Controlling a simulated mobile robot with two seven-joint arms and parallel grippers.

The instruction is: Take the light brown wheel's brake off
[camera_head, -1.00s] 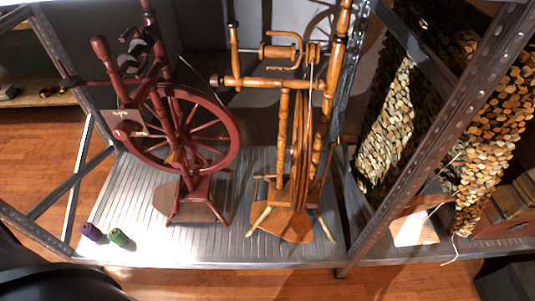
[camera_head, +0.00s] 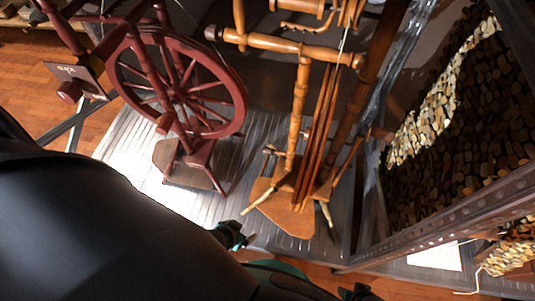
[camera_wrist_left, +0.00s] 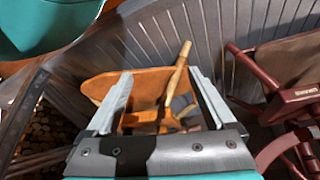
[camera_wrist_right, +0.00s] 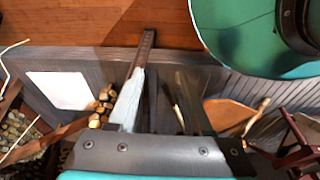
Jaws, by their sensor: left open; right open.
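The light brown spinning wheel (camera_head: 296,110) stands on the grey metal shelf, right of the dark red wheel. Its upper end is cut off by the picture's top edge, and I cannot make out which part is its brake. My left gripper (camera_head: 232,237) is low in front of the wheel's base. In the left wrist view my left gripper (camera_wrist_left: 160,78) is open, with the wooden base (camera_wrist_left: 100,86) and a pale turned leg (camera_wrist_left: 179,68) showing beyond and between its fingers. My right gripper (camera_wrist_right: 162,76) is open and empty; the light brown base (camera_wrist_right: 227,112) shows right of it.
The dark red spinning wheel (camera_head: 178,85) stands close on the left. A slanting metal shelf beam (camera_head: 450,220) and a scaly mosaic-like surface (camera_head: 450,110) bound the right side. A white card (camera_head: 435,257) lies low at the right. The shelf's front edge lies before me.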

